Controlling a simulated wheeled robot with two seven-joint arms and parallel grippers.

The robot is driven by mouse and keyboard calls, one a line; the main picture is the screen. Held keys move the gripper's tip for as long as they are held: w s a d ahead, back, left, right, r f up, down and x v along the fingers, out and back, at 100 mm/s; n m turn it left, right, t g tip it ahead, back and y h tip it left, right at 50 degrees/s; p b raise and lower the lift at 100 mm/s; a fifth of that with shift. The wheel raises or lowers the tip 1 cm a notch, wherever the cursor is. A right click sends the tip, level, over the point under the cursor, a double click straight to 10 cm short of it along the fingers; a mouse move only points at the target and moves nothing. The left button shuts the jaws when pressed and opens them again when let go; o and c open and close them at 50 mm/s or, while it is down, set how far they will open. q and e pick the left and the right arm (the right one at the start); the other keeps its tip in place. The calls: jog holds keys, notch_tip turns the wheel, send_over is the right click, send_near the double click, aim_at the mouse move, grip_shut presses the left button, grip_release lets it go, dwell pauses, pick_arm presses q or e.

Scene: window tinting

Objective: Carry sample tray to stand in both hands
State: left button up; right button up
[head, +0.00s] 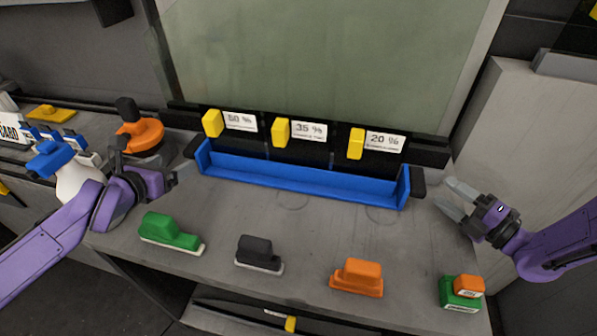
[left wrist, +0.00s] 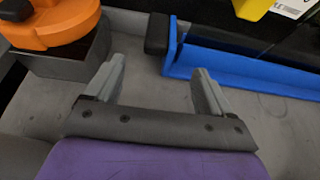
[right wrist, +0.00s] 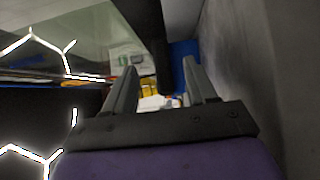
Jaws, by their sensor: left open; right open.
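The long blue tray (head: 300,183) rests on the grey bench, with a black handle at each end. Three dark sample cards (head: 305,131) with yellow clips and labels 50 %, 35 % and 20 % stand upright along its back; I cannot tell whether they sit in it. My left gripper (head: 173,178) is open and empty, left of the tray's left handle. In the left wrist view this handle (left wrist: 157,34) lies ahead of the fingers, apart from them. My right gripper (head: 449,200) is open and empty, right of the right handle (head: 418,183). The right wrist view shows blue (right wrist: 183,50) beyond its fingers.
Green (head: 170,232), black (head: 260,253) and orange (head: 357,278) block-like tools, plus a green-and-orange block (head: 461,292), lie along the front edge. An orange tool (head: 140,133) and a spray bottle (head: 78,180) are at left. A large glass pane (head: 330,55) stands behind.

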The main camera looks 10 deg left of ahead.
aim_at(423, 176)
pick_arm(q)
jog(key=x, duration=0.6)
jog(key=shift+w+a+f, duration=0.1)
jog(key=shift+w+f, duration=0.1)
pick_arm(e)
jog(key=x, duration=0.6)
jog(key=shift+w+a, duration=0.15)
jog(key=shift+w, duration=0.05)
pick_arm(q)
jog(key=shift+w+f, duration=0.2)
jog(key=shift+w, duration=0.45)
pick_arm(e)
jog(key=shift+w+a, duration=0.45)
jog(key=shift+w, duration=0.05)
pick_arm(q)
jog(key=shift+s, duration=0.1)
jog(key=c, duration=0.8)
pick_arm(e)
jog(key=c, duration=0.8)
pick_arm(q)
jog(key=c, duration=0.5)
pick_arm(e)
grip_shut()
pick_arm(q)
jog(key=shift+r, duration=0.15)
grip_shut()
